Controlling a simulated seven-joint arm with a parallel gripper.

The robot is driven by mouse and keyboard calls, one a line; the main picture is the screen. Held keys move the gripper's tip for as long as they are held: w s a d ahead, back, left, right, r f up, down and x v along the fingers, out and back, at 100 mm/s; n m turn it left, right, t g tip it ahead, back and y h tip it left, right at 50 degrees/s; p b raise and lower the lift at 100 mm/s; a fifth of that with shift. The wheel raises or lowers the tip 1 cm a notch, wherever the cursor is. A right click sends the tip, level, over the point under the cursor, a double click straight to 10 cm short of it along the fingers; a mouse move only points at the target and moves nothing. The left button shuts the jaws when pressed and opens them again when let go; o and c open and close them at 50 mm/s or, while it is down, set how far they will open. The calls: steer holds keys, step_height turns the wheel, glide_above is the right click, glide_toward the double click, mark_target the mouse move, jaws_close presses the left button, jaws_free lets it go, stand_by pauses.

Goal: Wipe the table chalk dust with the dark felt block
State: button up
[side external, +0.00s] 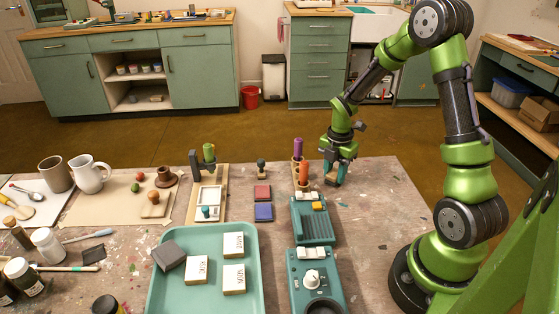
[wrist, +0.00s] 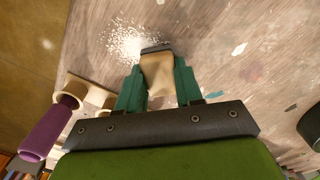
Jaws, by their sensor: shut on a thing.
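My gripper (side external: 338,176) is low over the far right part of the table, just right of the orange and purple cylinders. In the wrist view my gripper (wrist: 159,84) is shut on a tan block with a dark felt-like edge (wrist: 157,48). The dark edge points away from the gripper and lies beside the white chalk dust (wrist: 122,42), overlapping its right side. The dust is a speckled patch on the worn table. I cannot tell whether the felt touches the tabletop. The held block and the dust are hardly visible in the side view.
The purple cylinder (side external: 297,147) and orange cylinder (side external: 304,172) stand in a wooden rack close left of my gripper. A teal device (side external: 312,228) lies nearer. Table right of my gripper is mostly clear.

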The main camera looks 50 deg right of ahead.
steer(key=shift+w+d+f, duration=0.2)
steer(key=shift+w+d, duration=2.55)
steer(key=shift+s+a, duration=3.6)
step_height(320, 180, up, 8)
